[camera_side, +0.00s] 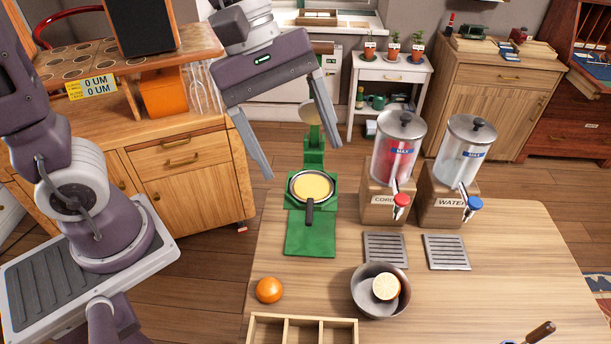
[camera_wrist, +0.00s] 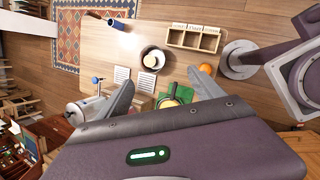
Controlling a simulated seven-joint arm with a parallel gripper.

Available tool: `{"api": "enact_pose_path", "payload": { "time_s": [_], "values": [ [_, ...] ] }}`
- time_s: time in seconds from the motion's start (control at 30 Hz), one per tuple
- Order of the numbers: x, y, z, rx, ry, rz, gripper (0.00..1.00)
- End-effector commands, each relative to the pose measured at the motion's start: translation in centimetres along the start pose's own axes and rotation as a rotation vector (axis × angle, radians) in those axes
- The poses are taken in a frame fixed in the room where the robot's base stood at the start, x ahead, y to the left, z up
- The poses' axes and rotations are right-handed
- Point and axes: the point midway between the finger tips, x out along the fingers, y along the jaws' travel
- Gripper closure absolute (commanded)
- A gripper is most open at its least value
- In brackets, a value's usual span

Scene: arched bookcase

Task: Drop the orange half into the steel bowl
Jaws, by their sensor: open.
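The orange half (camera_side: 386,287) lies inside the steel bowl (camera_side: 362,297), pale cut face showing, on the wooden table. In the wrist view the bowl (camera_wrist: 146,52) holds the pale orange half (camera_wrist: 151,61). My gripper (camera_side: 298,158) is open and empty, high over the back of the table, above the green stand (camera_side: 310,238) and well apart from the bowl. Its two spread fingers also show in the wrist view (camera_wrist: 163,82). A round, dark-handled piece with a yellow disc (camera_side: 313,186) sits on the green stand.
A whole orange (camera_side: 268,290) lies left of the bowl. A divided wooden box (camera_side: 302,318) is at the front edge. Red (camera_side: 398,150) and clear (camera_side: 464,155) drink dispensers stand at the back right, with drip trays (camera_side: 386,250) before them. The right front table is mostly clear.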

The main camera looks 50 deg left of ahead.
Motion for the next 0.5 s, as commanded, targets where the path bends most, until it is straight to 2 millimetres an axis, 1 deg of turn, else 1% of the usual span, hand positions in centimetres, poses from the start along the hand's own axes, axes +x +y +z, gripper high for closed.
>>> {"api": "enact_pose_path", "payload": {
  "time_s": [0.03, 0.07, 0.1, 0.2, 0.3, 0.33, 0.4, 0.5],
  "values": [
    [-2.3, -2.3, -0.4, 0.238, 0.084, 0.039, 0.23],
    [-3.3, -3.8, -0.8, 0.386, 0.144, 0.044, 0.23],
    [-4.3, -5.7, -1.4, 0.569, 0.224, 0.037, 0.23],
    [-6.0, -9.4, -2.9, 0.926, 0.405, -0.024, 0.23],
    [-6.8, -11.6, -4.0, 1.135, 0.524, -0.099, 0.23],
    [-7.0, -12.0, -4.2, 1.173, 0.546, -0.116, 0.23],
    [-7.1, -12.5, -4.5, 1.222, 0.572, -0.142, 0.23],
    [-7.2, -12.6, -4.6, 1.236, 0.577, -0.15, 0.23]
  ]
}}
